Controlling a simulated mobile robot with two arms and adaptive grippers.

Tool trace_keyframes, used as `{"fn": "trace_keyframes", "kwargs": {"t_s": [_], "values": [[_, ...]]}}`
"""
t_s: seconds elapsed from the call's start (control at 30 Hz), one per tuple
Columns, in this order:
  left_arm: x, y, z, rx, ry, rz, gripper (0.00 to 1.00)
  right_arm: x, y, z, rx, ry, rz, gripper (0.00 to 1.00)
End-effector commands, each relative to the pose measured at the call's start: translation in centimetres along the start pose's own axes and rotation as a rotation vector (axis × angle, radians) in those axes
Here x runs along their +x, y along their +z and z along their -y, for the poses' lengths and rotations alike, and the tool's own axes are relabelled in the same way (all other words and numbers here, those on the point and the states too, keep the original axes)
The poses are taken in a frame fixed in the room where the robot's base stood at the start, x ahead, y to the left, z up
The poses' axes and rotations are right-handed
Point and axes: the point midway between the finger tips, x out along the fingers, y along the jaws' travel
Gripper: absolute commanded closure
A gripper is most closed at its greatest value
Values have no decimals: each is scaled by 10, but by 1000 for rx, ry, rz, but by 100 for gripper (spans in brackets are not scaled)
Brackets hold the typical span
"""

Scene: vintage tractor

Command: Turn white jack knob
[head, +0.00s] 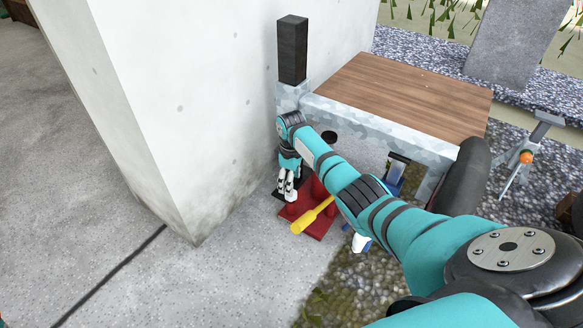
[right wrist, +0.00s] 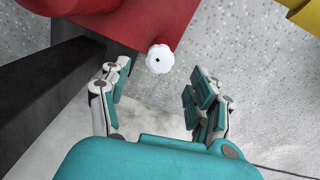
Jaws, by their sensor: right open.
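The white jack knob (right wrist: 160,59) is a small round, scalloped knob with a dark centre, on the side of the red jack (right wrist: 150,20) in the right wrist view. The red jack (head: 313,222) stands on the ground in the head view, with a yellow handle (head: 309,217). My right gripper (right wrist: 157,84) is open and empty; the knob lies just ahead of it, between the lines of its fingers, with no contact visible. In the head view the right gripper (head: 287,188) points down beside the jack, and the knob is hard to tell from the pale fingertips. My left gripper is not in view.
A concrete wall (head: 190,100) stands left of the gripper. A wood-topped bench (head: 405,95) is behind and right of the jack. A dark bar (right wrist: 50,90) runs left of the fingers in the wrist view. Grey floor (head: 110,215) is clear at left.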

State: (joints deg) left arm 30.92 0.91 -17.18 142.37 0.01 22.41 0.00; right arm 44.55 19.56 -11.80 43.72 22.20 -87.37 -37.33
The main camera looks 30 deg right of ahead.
Motion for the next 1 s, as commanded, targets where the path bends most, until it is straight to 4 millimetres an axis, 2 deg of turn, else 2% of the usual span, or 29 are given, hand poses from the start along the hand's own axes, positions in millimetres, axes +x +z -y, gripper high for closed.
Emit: {"fn": "trace_keyframes", "kwargs": {"t_s": [0.1,0.33,0.5,1.0], "values": [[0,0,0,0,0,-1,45,-26,0,-1,-1,2,-2,38],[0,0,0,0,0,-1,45,-55,0,0,1,1,0,38],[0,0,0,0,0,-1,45,-61,1,0,0,-1,2,38],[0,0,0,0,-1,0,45,-61,0,0,-1,3,-2,38]]}}
